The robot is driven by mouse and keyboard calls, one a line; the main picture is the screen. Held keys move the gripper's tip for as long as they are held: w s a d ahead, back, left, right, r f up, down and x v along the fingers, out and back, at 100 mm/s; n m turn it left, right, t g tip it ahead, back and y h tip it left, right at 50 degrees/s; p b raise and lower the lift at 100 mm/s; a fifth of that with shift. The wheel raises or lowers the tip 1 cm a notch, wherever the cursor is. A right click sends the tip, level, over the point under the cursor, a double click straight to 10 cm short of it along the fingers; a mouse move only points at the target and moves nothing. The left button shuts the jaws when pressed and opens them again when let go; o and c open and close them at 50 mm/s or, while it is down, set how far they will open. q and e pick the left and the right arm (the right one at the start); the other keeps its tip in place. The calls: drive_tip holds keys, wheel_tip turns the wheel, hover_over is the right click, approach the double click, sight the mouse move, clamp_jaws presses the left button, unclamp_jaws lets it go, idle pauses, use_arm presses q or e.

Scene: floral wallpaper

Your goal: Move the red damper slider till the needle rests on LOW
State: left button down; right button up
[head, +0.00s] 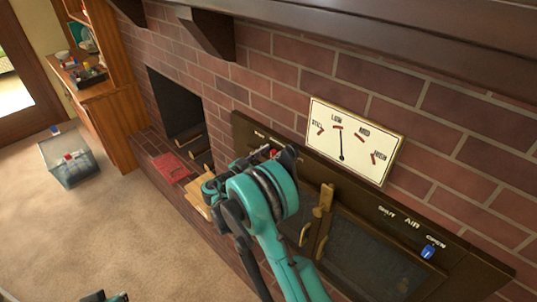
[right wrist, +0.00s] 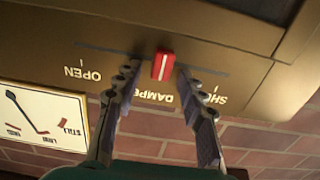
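The red damper slider (right wrist: 163,66) sits near the middle of its slot, between OPEN and SHUT, in the right wrist view. In the head view it shows small (head: 274,153) beside my right gripper (head: 285,157). In the right wrist view my right gripper (right wrist: 158,72) is open, one finger on each side of the slider, with gaps visible. The white gauge (head: 375,137) hangs above the panel; its needle (head: 341,143) points up at the LOW mark. The gauge shows partly, upside down, in the right wrist view (right wrist: 70,108). A bit of my left gripper (head: 103,297) shows at the bottom edge; its fingers are unclear.
A blue air slider (head: 428,251) is near OPEN at the panel's right. Brass-handled stove doors (head: 366,254) lie below. A wooden mantel (head: 370,45) overhangs the brick wall. A red mat (head: 171,167) lies on the hearth; a clear bin (head: 69,160) stands on open carpet.

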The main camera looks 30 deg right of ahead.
drive_tip(key=v, duration=1.2)
idle(0.3)
